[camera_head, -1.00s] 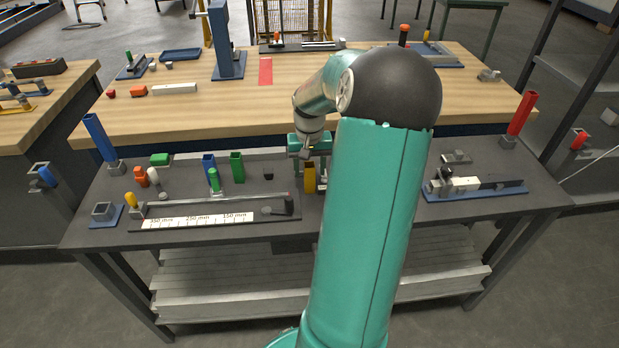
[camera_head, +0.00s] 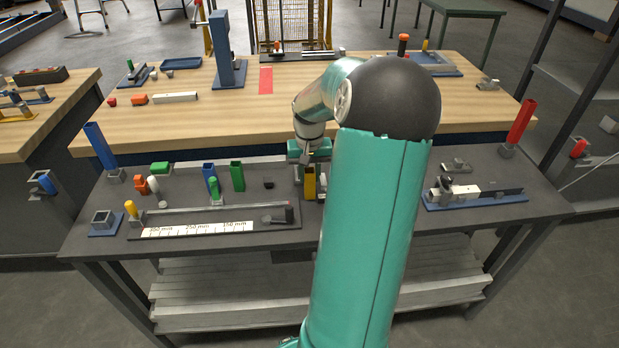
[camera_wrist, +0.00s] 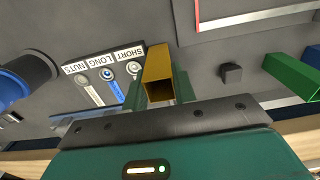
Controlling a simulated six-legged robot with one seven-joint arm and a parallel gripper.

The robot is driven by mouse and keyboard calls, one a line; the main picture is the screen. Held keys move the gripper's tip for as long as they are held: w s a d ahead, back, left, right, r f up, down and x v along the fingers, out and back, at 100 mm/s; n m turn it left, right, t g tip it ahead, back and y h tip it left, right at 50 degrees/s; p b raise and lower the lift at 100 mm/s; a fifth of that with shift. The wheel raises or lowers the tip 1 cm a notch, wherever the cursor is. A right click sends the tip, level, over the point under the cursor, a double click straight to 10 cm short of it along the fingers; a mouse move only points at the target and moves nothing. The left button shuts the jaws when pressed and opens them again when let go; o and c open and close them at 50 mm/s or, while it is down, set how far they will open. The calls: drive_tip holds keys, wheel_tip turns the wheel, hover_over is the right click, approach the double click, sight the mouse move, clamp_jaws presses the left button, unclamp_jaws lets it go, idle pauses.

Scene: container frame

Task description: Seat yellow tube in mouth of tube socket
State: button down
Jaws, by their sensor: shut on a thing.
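The yellow tube (camera_head: 310,182) is a hollow square tube standing upright below my gripper (camera_head: 309,166). In the wrist view its open end (camera_wrist: 159,64) shows between the two green fingers, and my gripper (camera_wrist: 157,92) is shut on it. I cannot tell whether its lower end touches the dark table. A grey square socket (camera_head: 104,217) with an open mouth stands on a small blue plate at the table's front left corner, well left of my gripper. It is empty and seems to be the tube socket; it is not in the wrist view.
A rail with a scale (camera_head: 215,225) lies between tube and socket. Green (camera_head: 237,177) and blue (camera_head: 208,172) tubes stand left of my gripper. Tilted blue (camera_head: 100,145) and red (camera_head: 521,122) tubes rise at the table's sides. A labelled board (camera_wrist: 105,75) lies near the tube.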

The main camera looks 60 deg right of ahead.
drive_tip(key=s+a+r, duration=0.9)
drive_tip(key=a+r, duration=0.2)
drive_tip(key=r, duration=0.1)
drive_tip(key=shift+d, duration=0.1)
drive_tip(key=shift+w, duration=0.1)
drive_tip(key=w+a+f+n, duration=0.2)
drive_tip(key=w+a, duration=0.3)
drive_tip(key=w, duration=0.4)
drive_tip(key=w+a+f+n, duration=0.1)
drive_tip(key=w+a+f, duration=0.1)
drive_tip(key=w+a, duration=0.5)
drive_tip(key=w+a+f+n, duration=0.1)
drive_tip(key=w+a+f, duration=0.2)
drive_tip(key=w+a, duration=0.4)
drive_tip(key=w+a+f+n, duration=0.2)
drive_tip(key=w+a, duration=0.5)
drive_tip(key=a, duration=0.4)
drive_tip(key=shift+a+f, duration=0.25)
drive_tip(key=shift+f, duration=0.25)
